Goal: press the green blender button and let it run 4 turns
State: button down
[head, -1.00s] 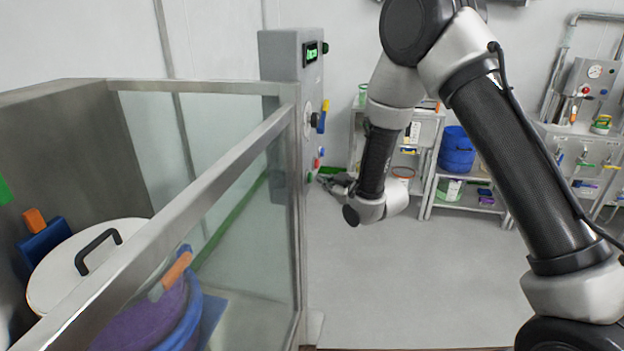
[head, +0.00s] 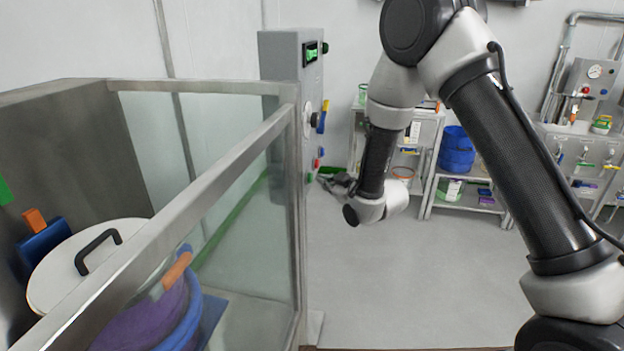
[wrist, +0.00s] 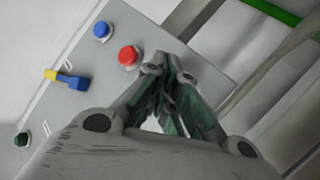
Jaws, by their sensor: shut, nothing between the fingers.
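The grey control panel (head: 312,95) stands at the end of the glass enclosure, with a small green-lit display (head: 311,53) near its top. The green button (head: 309,177) is low on the panel's face, below a red button (head: 317,163). My gripper (head: 325,179) is shut and empty, its fingertips just beside the green button; I cannot tell whether they touch it. In the wrist view the fingertips (wrist: 168,64) are together over the panel, next to the red button (wrist: 128,55). The green button is hidden there behind the fingers.
A blue button (wrist: 101,29) and a yellow-and-blue switch (wrist: 67,79) are on the same panel. Inside the glass enclosure are a purple and blue vessel (head: 150,315) and a white lid (head: 75,262). Shelves (head: 470,195) stand behind; the floor between is clear.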

jog(key=shift+a, duration=0.15)
jog(key=shift+w+a, duration=0.1)
jog(key=shift+a, duration=0.15)
